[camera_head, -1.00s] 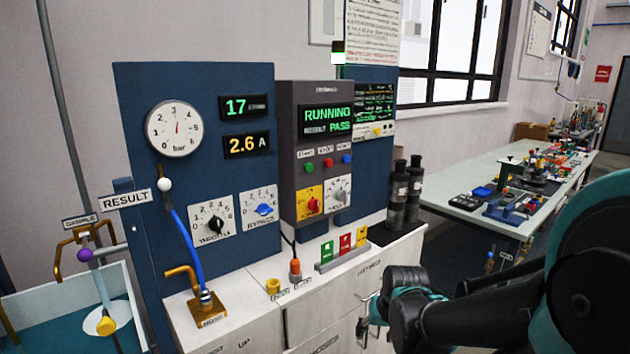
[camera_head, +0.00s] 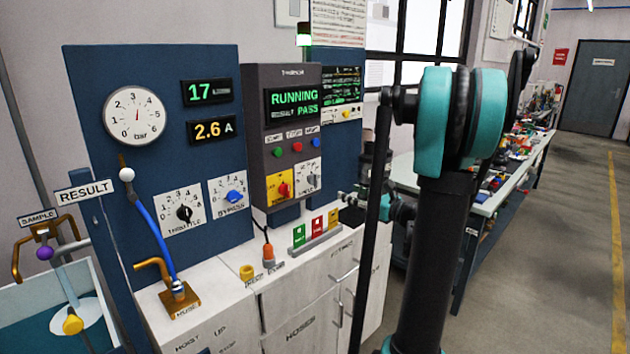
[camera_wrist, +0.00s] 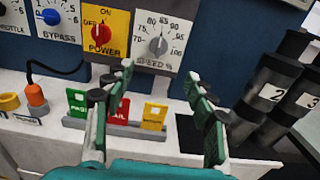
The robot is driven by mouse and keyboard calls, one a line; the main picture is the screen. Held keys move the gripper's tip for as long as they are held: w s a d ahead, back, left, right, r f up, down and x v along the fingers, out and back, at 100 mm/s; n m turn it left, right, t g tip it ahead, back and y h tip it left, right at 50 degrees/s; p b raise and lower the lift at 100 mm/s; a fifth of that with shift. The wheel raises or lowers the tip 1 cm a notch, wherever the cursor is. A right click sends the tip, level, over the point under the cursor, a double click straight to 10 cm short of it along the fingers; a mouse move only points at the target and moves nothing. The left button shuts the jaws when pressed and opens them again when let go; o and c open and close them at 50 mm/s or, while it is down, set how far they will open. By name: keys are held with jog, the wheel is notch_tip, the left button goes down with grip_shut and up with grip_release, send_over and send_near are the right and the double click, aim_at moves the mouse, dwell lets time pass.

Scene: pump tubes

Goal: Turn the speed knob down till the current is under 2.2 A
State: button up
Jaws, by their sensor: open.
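The grey speed knob (camera_wrist: 158,46) sits on a white dial plate marked SPEED % in the wrist view; in the head view the knob (camera_head: 311,178) is on the right of the grey control box. The current display (camera_head: 212,130) reads 2.6 A. My gripper (camera_wrist: 160,72) is open and empty. Its two fingers point toward the panel, with the knob seen between and just above the fingertips, apart from them. In the head view my gripper is small and partly hidden by my arm.
The red power knob (camera_wrist: 100,34) is just left of the speed dial. Green, red and yellow cards (camera_wrist: 115,112) stand in a holder below it. Dark cylinders (camera_wrist: 275,92) stand at the right. The box screen (camera_head: 294,103) reads RUNNING and PASS.

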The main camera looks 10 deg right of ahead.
aim_at(317, 180)
jog(key=x, duration=1.7)
jog(key=shift+c, duration=0.5)
jog(key=c, duration=1.1)
jog(key=shift+o, duration=0.2)
jog(key=shift+f+n, duration=0.1)
jog(key=shift+n, duration=0.2)
jog(key=shift+s+a+n, duration=0.1)
jog(key=shift+a+n, duration=0.05)
jog(key=shift+n, duration=2.45)
jog(key=o, duration=1.2)
jog(key=shift+c, duration=0.2)
